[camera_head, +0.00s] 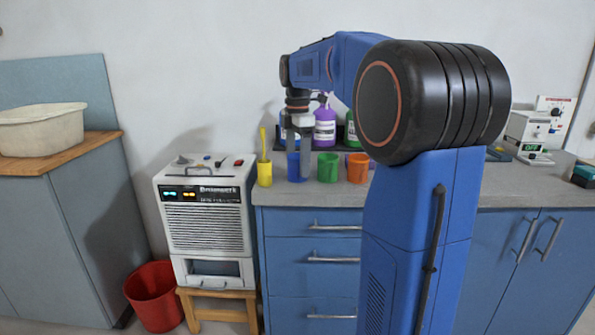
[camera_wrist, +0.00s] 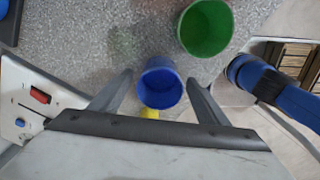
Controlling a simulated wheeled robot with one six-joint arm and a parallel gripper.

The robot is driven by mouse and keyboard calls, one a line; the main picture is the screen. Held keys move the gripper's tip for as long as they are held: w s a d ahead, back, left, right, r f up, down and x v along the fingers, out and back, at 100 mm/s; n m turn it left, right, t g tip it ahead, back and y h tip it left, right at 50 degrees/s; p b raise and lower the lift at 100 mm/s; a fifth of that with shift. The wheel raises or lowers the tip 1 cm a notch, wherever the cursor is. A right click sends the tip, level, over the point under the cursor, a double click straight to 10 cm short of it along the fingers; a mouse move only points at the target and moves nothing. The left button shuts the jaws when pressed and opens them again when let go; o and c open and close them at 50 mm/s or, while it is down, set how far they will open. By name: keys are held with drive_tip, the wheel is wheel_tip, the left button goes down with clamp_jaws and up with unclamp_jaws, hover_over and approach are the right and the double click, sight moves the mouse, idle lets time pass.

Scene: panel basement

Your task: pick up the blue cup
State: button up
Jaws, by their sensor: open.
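The blue cup (camera_head: 293,172) stands upright on the grey counter, between the yellow and green cups, partly covered by my gripper. My gripper (camera_head: 299,160) is open above or around its upper part; the exact height is unclear. In the wrist view the blue cup (camera_wrist: 160,88) shows its open, empty mouth between the two spread fingers of my gripper (camera_wrist: 158,80). Gaps show on both sides of the cup, so the fingers do not clasp it.
The green cup (camera_head: 327,168) and orange cup (camera_head: 358,168) stand to the right. The yellow cup (camera_head: 264,174), holding a tall yellow stick, is on the left. A purple bottle (camera_head: 324,128) and others stand behind. A white machine (camera_head: 206,220) stands left of the counter.

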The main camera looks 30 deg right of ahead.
drive_tip(key=shift+c, duration=0.2)
drive_tip(key=c, duration=1.1)
drive_tip(key=shift+r, duration=0.15)
wheel_tip(320, 180, up, 10)
drive_tip(key=shift+f, duration=0.2)
